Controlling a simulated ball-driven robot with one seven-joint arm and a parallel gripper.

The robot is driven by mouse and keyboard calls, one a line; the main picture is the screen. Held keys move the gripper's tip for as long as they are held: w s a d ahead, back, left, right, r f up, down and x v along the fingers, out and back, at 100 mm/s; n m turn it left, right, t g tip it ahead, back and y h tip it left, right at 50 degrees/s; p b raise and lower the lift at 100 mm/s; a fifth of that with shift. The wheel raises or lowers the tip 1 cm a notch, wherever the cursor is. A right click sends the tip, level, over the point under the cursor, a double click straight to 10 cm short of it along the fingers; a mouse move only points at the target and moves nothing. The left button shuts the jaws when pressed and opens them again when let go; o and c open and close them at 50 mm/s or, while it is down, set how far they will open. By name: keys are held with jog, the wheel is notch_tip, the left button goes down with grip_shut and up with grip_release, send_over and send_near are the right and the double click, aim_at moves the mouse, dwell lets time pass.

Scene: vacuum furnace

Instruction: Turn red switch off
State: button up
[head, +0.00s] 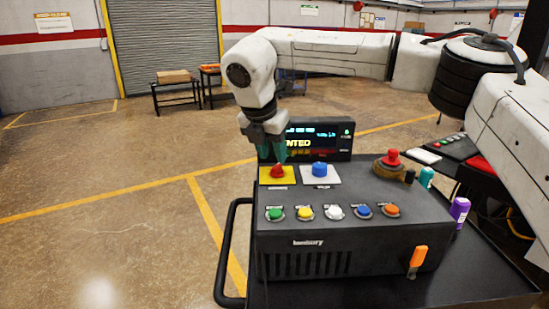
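The red switch (277,171) is a red knob on a yellow plate (268,181) at the top left of a dark control box (330,238). My gripper (271,153) points down right at the red switch, with its teal fingers just above or around it. I cannot tell whether the fingers touch the switch. The fingers look slightly apart, but whether they are closed on the knob is too small to tell.
A blue switch (320,169) on a white plate stands just right of the red one. A row of coloured buttons (334,212) runs along the front. A lit display (318,141) stands behind. Markers stand at the right side.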

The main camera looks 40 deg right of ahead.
aim_at(275, 166)
jog(key=shift+p+x, duration=0.3)
jog(key=shift+x, duration=1.65)
jog(key=shift+c, duration=0.2)
jog(key=shift+a, duration=0.1)
grip_shut()
